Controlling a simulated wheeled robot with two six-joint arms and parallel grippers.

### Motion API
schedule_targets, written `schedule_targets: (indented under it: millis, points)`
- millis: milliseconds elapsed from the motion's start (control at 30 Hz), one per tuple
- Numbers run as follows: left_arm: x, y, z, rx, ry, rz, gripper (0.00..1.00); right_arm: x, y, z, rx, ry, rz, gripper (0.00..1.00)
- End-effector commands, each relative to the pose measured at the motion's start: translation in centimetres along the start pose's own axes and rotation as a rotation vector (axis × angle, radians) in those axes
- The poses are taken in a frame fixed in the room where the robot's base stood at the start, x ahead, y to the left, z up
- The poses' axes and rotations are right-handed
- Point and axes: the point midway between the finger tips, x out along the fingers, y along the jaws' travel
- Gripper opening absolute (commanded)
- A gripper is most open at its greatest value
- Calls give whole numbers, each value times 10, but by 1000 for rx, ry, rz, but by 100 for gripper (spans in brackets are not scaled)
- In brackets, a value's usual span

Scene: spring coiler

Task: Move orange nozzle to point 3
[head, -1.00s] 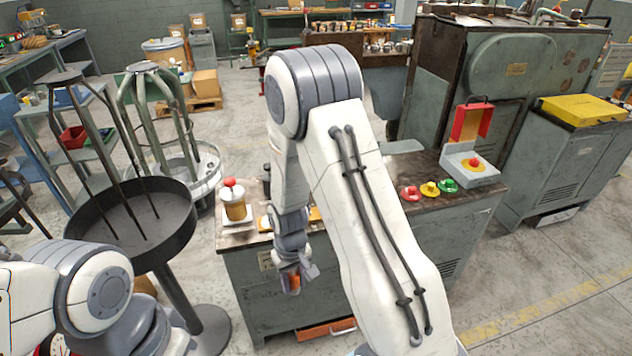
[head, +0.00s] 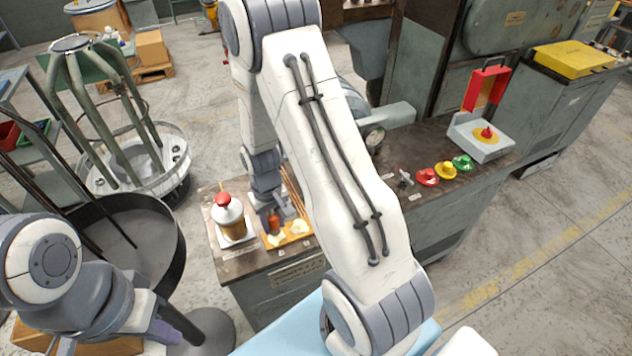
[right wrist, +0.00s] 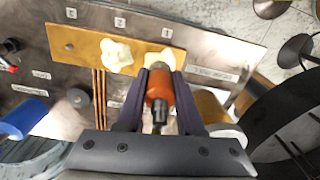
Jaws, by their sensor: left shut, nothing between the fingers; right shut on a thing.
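My right gripper (head: 278,218) is shut on the orange nozzle (right wrist: 160,86), which has a dark metal tip. The nozzle also shows in the head view (head: 273,223), above or beside the orange board (head: 288,236); its exact height I cannot tell. In the right wrist view the board (right wrist: 88,48) carries two cream lobed pieces, one (right wrist: 117,53) clear and one (right wrist: 160,60) partly behind the nozzle. A small dark hole (right wrist: 69,47) shows at the board's left end. Small number labels (right wrist: 120,22) run along its edge, seemingly 3, 2, 1. My left gripper (head: 178,328) is shut and empty, away from the bench.
A bottle with a red cap (head: 230,215) stands left of the board. Copper-coloured rods (right wrist: 99,95) lie beside it. Red (head: 427,177), yellow (head: 445,170) and green (head: 463,163) knobs sit further right. A round dark tray (head: 130,235) stands left of the bench.

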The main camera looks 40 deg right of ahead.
Motion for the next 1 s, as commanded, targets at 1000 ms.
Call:
schedule_targets:
  millis: [1000]
  points:
    - [5,0,0,0,0,0,0,-5,138,15,392,0,1,0]
